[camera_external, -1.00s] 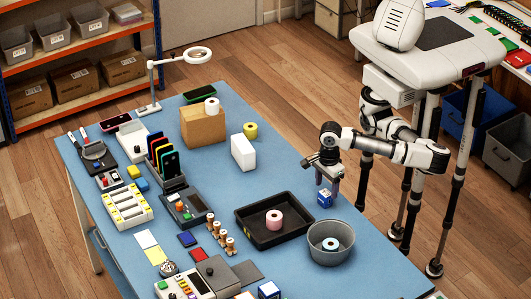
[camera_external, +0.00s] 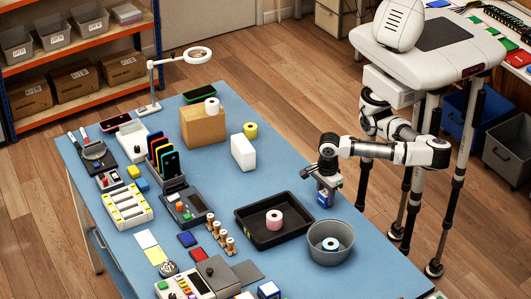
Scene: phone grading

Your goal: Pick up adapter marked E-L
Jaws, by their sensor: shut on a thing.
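A small blue block with white on it (camera_external: 323,200), which looks like the adapter, is at the right side of the blue table, behind the grey round bowl. My gripper (camera_external: 326,189) points down over it and is shut on it, hiding its upper part. I cannot read an E-L marking on it. Whether it still touches the table is unclear.
A black tray (camera_external: 246,231) holding a pink roll and a grey bowl (camera_external: 343,254) holding a white-and-blue roll stand just in front of my gripper. A white box (camera_external: 243,152) stands further back left. The table between the white box and my gripper is clear.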

